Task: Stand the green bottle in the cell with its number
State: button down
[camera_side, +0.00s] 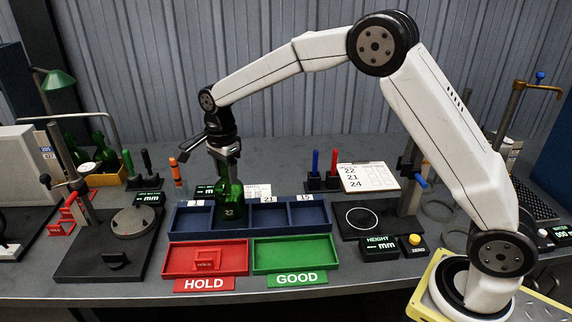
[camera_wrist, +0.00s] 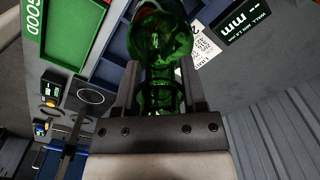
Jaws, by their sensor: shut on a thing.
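The green bottle (camera_side: 229,196) is upright in the side view, with a number that looks like 22 on its body. My gripper (camera_side: 225,153) is shut on its neck from above. In the wrist view the bottle (camera_wrist: 163,35) lies between the fingers (camera_wrist: 160,88). The blue four-cell rack (camera_side: 250,233) is below; the bottle is at its second cell from the left. I cannot tell whether its base touches the cell floor. The bottle hides that cell's label. The third label (camera_side: 268,199) reads 21 and the fourth (camera_side: 305,197) seems to read 15; the first is unclear.
A red HOLD tray (camera_side: 181,259) with a small red block and a green GOOD tray (camera_side: 293,255) lie in front of the rack. A clipboard (camera_side: 368,177) listing 22, 21, 24 is behind right. A turntable gauge (camera_side: 133,223) stands left. More green bottles (camera_side: 104,150) stand at the back left.

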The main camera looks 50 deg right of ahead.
aim_at(226, 184)
jog(key=shift+w+f, duration=0.35)
jog(key=shift+f, duration=1.6)
jog(key=shift+c, duration=0.8)
grip_release()
jog(key=shift+s, duration=0.1)
notch_tip(226, 184, up, 12)
jog(key=shift+r, duration=0.15)
